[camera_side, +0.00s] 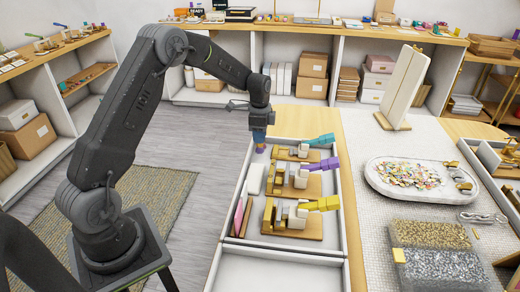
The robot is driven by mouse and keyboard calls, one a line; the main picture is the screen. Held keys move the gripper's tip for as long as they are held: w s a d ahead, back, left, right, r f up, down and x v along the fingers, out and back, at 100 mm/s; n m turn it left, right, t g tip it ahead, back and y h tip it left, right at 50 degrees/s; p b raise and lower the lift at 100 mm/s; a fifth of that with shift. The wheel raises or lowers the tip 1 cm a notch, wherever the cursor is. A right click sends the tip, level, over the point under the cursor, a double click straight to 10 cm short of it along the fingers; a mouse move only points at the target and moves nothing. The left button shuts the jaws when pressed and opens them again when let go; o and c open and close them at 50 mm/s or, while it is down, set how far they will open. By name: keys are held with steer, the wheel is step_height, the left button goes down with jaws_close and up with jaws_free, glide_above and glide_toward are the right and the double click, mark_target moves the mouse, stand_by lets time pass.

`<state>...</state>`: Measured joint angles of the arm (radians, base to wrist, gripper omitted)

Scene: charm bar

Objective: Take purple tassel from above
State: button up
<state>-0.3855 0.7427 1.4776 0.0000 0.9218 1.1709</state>
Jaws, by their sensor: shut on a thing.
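My gripper (260,143) points down at the far left corner of the white tray (229,252). A teal piece (318,140) is on the far stand and a yellow piece (327,203) is on the near stand.
A white block (255,179) and a pink strip (238,217) lie in the tray's left compartment. To the right are an oval tray of coloured charms (377,190) and a bead box (435,262). A tall white stand (406,85) rises behind them.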

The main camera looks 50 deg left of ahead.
steer(key=shift+r, duration=1.9)
